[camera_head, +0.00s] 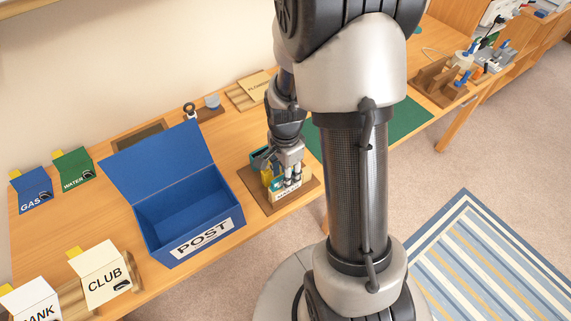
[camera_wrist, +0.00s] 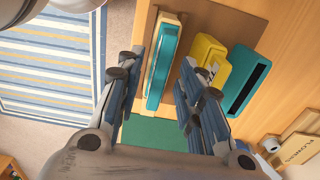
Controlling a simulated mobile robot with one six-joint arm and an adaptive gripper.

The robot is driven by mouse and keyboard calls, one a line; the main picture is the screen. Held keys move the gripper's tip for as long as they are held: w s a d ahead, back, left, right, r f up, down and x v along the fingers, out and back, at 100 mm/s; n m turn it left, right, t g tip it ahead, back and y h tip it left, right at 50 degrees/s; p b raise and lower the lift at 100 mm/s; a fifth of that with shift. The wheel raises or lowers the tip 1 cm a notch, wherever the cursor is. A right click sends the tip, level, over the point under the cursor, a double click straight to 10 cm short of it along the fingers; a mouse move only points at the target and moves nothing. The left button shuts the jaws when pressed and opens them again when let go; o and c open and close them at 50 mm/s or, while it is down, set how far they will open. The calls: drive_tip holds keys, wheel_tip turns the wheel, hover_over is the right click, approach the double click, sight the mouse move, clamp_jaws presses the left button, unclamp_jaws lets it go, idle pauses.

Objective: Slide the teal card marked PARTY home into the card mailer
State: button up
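In the wrist view a cream-edged card mailer (camera_wrist: 176,18) stands on a brown board, with a teal piece (camera_wrist: 160,65) inside its outline, seen from above; I take this to be the card. The word PARTY is not readable. In the head view the mailer's white front label (camera_head: 287,194) shows low under my gripper (camera_head: 286,176). My gripper (camera_wrist: 157,75) also shows in the wrist view, its fingers apart on either side of the teal piece, with a gap visible. Contact cannot be made out. The fingers and arm partly hide the mailer in the head view.
A yellow item (camera_wrist: 207,52) and a dark-topped teal holder (camera_wrist: 247,82) stand close beside my right finger. The brown board (camera_head: 255,192) lies on the wooden table. An open blue POST box (camera_head: 203,237) stands to the left. A FLOWERS card (camera_head: 256,83) lies behind.

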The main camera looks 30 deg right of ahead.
wheel_tip(320, 180, up, 12)
drive_tip(key=shift+f, duration=0.2)
idle(0.8)
drive_tip(key=s+a+r+n+t, duration=0.4)
drive_tip(key=s+a+r+n, duration=0.6)
drive_tip(key=n, duration=0.7)
drive_tip(key=s+r, duration=0.2)
drive_tip(key=s, duration=0.1)
drive_tip(key=shift+s+a+r+n+t, duration=0.3)
drive_tip(key=shift+a+r, duration=0.1)
